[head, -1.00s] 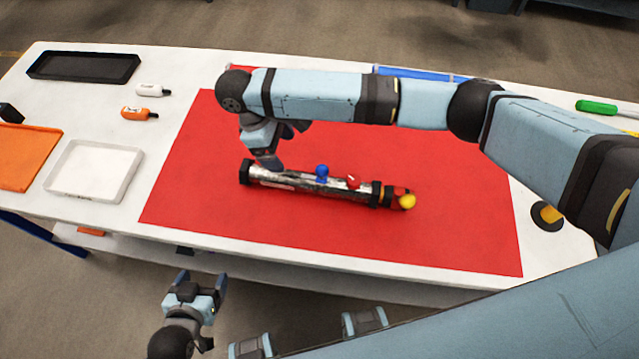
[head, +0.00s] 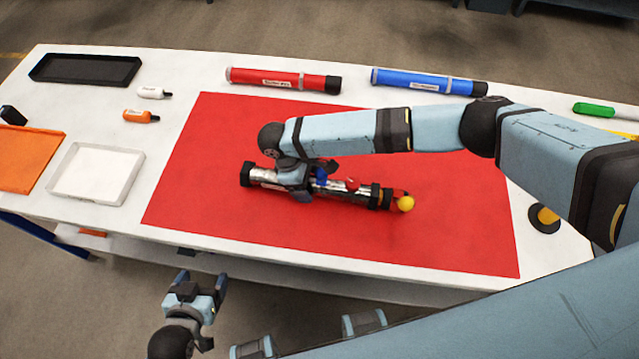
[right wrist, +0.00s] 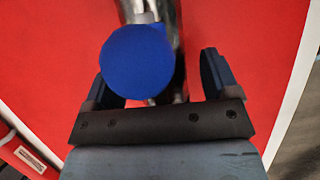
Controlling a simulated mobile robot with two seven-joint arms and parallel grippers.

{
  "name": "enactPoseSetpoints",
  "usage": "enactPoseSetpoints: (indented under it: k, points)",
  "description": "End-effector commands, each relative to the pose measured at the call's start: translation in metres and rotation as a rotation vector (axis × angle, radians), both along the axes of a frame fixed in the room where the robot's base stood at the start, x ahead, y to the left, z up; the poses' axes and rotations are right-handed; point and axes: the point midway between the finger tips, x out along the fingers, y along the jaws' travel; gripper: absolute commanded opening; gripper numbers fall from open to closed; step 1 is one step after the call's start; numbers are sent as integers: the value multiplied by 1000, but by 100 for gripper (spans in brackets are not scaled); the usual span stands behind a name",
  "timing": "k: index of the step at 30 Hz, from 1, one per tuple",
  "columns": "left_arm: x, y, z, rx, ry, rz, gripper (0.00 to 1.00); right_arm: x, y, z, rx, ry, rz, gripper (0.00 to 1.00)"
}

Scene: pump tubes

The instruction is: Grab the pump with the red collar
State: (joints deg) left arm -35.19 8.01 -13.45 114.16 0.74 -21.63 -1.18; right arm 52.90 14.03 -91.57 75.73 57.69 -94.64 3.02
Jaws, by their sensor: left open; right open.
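A metallic pump (head: 349,193) with black end caps lies on the red mat, a blue knob (head: 321,176), a red knob (head: 352,184) and a yellow ball (head: 405,204) along it. A small red part (head: 399,193) shows near its right end; I cannot tell if it is a collar. My left gripper (head: 203,287) is open and empty before the table.
A red tube (head: 284,80) and a blue tube (head: 428,82) lie behind the red mat (head: 200,220). Left are a black tray (head: 84,68), a white tray (head: 97,175), an orange tray (head: 28,158) and two small bottles (head: 140,116). A green-handled tool (head: 594,108) lies right.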

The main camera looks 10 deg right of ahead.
Motion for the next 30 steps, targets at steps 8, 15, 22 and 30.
enactPoseSetpoints:
  k: [8, 15, 22, 30]
  points:
    - [0, 0, 0, 0, 0, 0, 81, -1, -2, -5, 1, 0, 0, 81]
    - [0, 0, 1, 0, -1, 0, 81, -1, -2, -5, 1, 0, 0, 33]
    - [0, 0, 1, -1, -2, 0, 81, 0, -1, -3, 1, -2, 0, 0]
    - [0, 0, 2, -1, -2, 0, 81, 0, -1, -2, 1, -2, 0, 0]
